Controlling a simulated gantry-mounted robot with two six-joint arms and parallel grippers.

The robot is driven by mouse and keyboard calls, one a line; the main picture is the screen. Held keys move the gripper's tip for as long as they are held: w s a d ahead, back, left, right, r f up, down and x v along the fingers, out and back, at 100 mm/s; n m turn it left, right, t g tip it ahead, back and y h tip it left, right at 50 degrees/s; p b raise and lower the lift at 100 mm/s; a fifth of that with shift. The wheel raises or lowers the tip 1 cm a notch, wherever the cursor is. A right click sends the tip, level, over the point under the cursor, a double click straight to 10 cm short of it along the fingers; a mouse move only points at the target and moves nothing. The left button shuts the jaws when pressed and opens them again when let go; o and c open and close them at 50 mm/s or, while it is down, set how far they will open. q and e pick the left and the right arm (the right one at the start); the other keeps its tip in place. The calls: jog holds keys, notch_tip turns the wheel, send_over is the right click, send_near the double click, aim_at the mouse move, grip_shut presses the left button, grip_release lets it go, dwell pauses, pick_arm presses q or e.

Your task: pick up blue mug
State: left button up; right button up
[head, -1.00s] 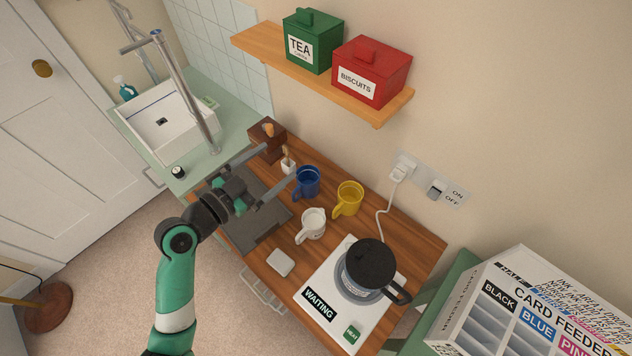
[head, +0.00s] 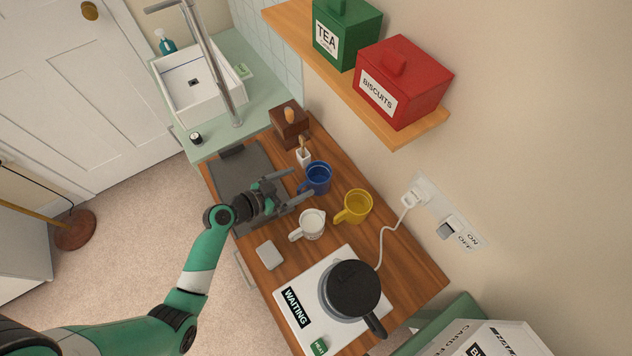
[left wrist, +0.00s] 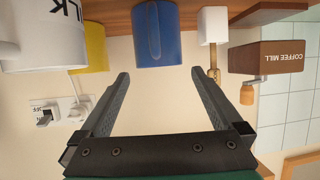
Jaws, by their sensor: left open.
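The blue mug (head: 319,178) stands upright on the wooden counter (head: 262,280), its handle on the side toward my left gripper. My left gripper (head: 297,184) is open and empty, its two fingers pointing at the mug from the left. In the left wrist view, which is upside down, the blue mug (left wrist: 157,35) shows beyond and between the open fingertips (left wrist: 164,78), with its handle facing the camera. A gap shows there between fingertips and mug. My right gripper is not in view.
A white jug (head: 313,225) and a yellow mug (head: 357,207) stand close by. A small white pot (head: 304,157) and the coffee mill (head: 289,125) are behind. A dark kettle (head: 352,289) is to the front right. The shelf (head: 345,82) hangs above.

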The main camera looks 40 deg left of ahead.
pick_arm(q)
jog(key=b, duration=0.1)
send_over(310, 177)
jog(key=s+d, duration=0.3)
jog(key=shift+w+a+f, duration=0.1)
jog(key=shift+w+f, duration=0.05)
jog(key=shift+f, duration=0.35)
jog(key=shift+w+a+f, duration=0.1)
jog(key=shift+f, duration=0.35)
jog(key=shift+s, duration=0.1)
jog(key=shift+c, duration=0.2)
grip_shut()
